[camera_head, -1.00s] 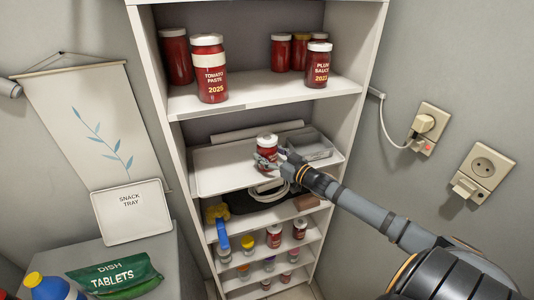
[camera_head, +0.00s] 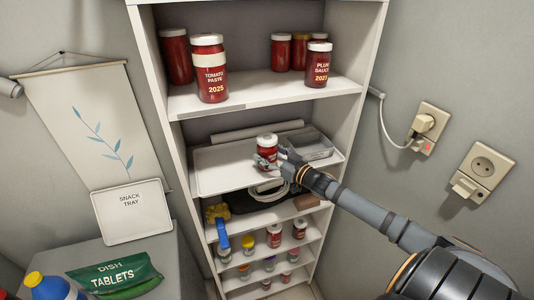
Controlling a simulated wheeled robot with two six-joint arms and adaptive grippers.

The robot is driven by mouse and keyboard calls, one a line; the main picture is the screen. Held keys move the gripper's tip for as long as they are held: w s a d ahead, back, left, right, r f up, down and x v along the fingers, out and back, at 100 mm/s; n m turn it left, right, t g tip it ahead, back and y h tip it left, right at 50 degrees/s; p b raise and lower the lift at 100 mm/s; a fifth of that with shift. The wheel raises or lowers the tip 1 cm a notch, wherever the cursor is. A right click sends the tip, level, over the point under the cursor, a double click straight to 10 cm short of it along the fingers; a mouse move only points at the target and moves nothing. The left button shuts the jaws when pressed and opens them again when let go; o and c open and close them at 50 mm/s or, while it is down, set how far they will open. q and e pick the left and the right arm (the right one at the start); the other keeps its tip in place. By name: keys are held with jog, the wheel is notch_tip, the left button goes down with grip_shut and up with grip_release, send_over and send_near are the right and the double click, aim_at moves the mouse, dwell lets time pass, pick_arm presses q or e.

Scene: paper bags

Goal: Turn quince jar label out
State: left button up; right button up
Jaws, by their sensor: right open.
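A small red jar with a white lid (camera_head: 267,141) stands upright on the white tray (camera_head: 217,176) on the middle shelf. A pale patch shows on its front, but any writing is too small to read, so I cannot tell if it is the quince jar. My right gripper (camera_head: 268,161) is open, its fingers in front of and beside the jar's lower part. I cannot tell whether the fingers touch it. My left gripper is not in view.
The upper shelf holds several red jars, among them tomato paste (camera_head: 210,75) and plum sauce (camera_head: 318,68). Lower shelves hold small jars and a blue-handled item (camera_head: 222,234). Shelf walls bound both sides.

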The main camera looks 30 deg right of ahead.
jog(key=shift+o, duration=0.4)
jog(key=o, duration=0.5)
jog(key=shift+f, duration=0.1)
jog(key=shift+r, duration=0.2)
jog(key=shift+d+y, duration=0.1)
jog(key=shift+y, duration=0.2)
jog(key=shift+n, duration=0.3)
